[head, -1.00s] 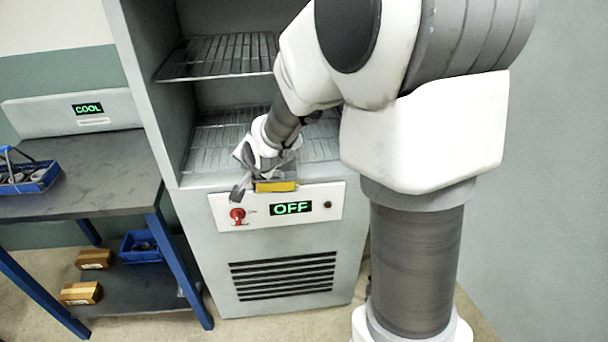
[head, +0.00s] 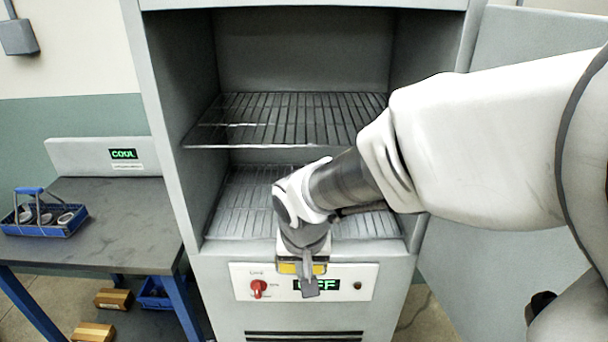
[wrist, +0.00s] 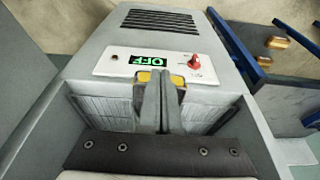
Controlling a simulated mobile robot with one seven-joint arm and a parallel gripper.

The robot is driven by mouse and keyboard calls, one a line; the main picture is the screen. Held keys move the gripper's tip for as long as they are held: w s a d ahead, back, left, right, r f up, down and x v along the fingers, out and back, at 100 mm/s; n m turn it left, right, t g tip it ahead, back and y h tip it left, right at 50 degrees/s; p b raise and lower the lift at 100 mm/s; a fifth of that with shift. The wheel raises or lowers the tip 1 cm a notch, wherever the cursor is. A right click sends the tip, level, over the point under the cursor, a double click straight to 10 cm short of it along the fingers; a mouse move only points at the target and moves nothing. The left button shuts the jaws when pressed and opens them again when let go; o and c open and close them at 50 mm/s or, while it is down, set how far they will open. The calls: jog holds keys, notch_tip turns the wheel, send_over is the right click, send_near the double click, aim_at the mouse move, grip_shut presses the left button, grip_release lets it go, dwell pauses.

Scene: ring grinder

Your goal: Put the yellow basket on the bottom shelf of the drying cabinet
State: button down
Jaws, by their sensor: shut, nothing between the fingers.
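The drying cabinet (head: 172,130) is open, with wire shelves.
The control panel (head: 245,285) has a red knob (head: 258,289) and an OFF display. An upper wire shelf (head: 290,115) is empty. At left, a table (head: 110,215) holds a blue basket (head: 60,230) of rings. Boxes (head: 113,298) and another blue basket lie below.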

jog(key=w+f, duration=0.6)
jog(key=f, duration=0.3)
jog(key=shift+w+b, duration=0.35)
jog(key=shift+w, duration=0.05)
jog(key=shift+d, duration=0.1)
jog(key=w, duration=1)
jog(key=shift+w+d, duration=0.1)
jog(key=shift+d, duration=0.05)
